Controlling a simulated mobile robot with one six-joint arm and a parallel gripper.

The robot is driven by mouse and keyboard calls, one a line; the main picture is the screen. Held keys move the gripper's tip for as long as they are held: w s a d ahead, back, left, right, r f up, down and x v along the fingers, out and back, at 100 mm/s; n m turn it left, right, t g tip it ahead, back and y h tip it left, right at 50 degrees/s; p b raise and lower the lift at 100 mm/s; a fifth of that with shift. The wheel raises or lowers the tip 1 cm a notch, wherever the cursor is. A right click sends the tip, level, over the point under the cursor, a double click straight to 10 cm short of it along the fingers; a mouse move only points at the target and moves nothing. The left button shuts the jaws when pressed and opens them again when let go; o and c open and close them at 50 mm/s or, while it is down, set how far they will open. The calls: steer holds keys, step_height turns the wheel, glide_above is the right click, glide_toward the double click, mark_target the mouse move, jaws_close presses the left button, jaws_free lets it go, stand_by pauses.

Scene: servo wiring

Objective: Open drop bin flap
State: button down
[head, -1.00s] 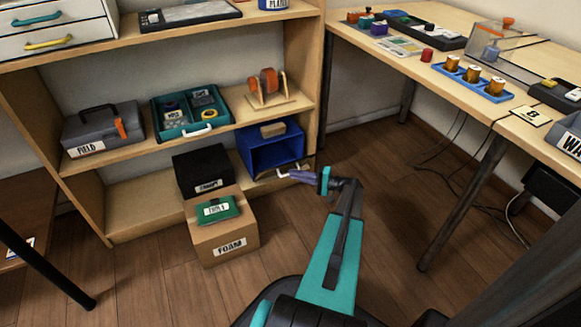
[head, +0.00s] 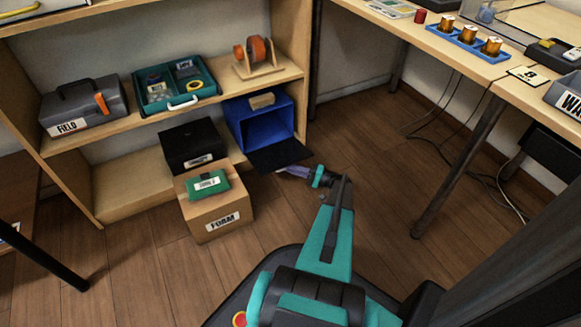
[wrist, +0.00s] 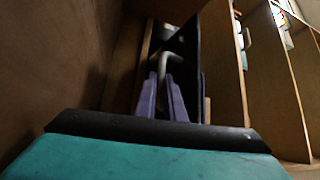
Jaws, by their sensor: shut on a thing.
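The drop bin (head: 239,128) is a blue box on the shelf unit's lower right, its front open to view. Its flap (head: 276,156) is a black panel reaching out from the bin's lower front edge, roughly level or sloping down. My gripper (head: 286,171) is at the flap's outer edge, with its purple fingers closed on the flap's pale handle. In the wrist view, the handle (wrist: 172,63) rises between the fingertips (wrist: 164,82) beside the dark flap (wrist: 187,45). The exact contact is partly hidden.
A black box (head: 192,148) and a cardboard FOAM box (head: 203,218) with a green case (head: 207,184) on top stand left of the bin. The grey FIELD toolbox (head: 84,105) and a teal tray (head: 177,87) sit on the shelf. Floor to the right is clear up to the table leg (head: 455,170).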

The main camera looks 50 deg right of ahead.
mark_target(291, 160)
steer(key=shift+s+d, duration=0.35)
steer(key=c, duration=1.8)
jaws_free()
steer(key=shift+r, duration=0.1)
steer(key=shift+c, duration=0.2)
steer(key=shift+a, duration=0.1)
step_height(291, 160, up, 4)
steer(key=p, duration=0.2)
steer(key=shift+p, duration=0.35)
steer(key=s+a+p, duration=0.4)
steer(key=s+a, duration=0.7)
steer(key=shift+a+r+p, duration=0.25)
steer(key=shift+r+p, duration=0.1)
steer(key=shift+r, duration=0.1)
